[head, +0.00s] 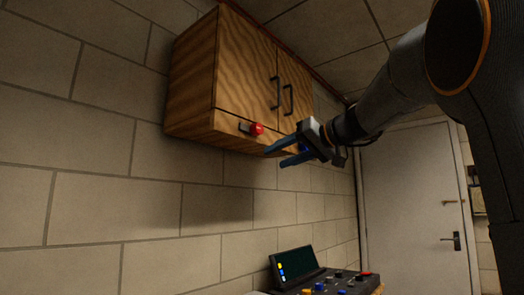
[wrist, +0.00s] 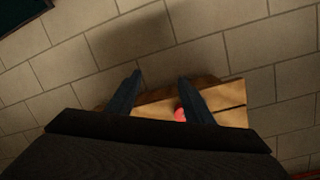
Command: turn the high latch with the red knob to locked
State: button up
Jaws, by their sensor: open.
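The latch with the red knob (head: 256,129) is on the lower front of the wooden wall cabinet (head: 195,85), below its doors. A short dark plate (head: 243,127) shows just left of the knob. My gripper (head: 275,156) is open and empty, with blue fingers pointing left, below and to the right of the red knob in the head view. In the wrist view, the red knob (wrist: 180,114) shows beside the right finger, partly hidden by it. The fingers (wrist: 158,80) do not appear to hold it. The latch's exact angle is too small to tell.
The cabinet doors have two dark handles (head: 275,92). A console with a screen (head: 295,264) stands below. A grey door (head: 415,210) is at the right. The brick wall below the cabinet is clear.

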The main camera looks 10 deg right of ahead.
jog(key=n+t+y, duration=0.2)
send_near(260, 128)
jog(key=w, duration=0.1)
jog(key=p+x, duration=0.1)
jog(key=x, duration=0.7)
jog(key=shift+s+a+r, duration=0.1)
jog(key=shift+s+a, duration=0.05)
jog(key=shift+a, duration=0.1)
jog(key=c, duration=1)
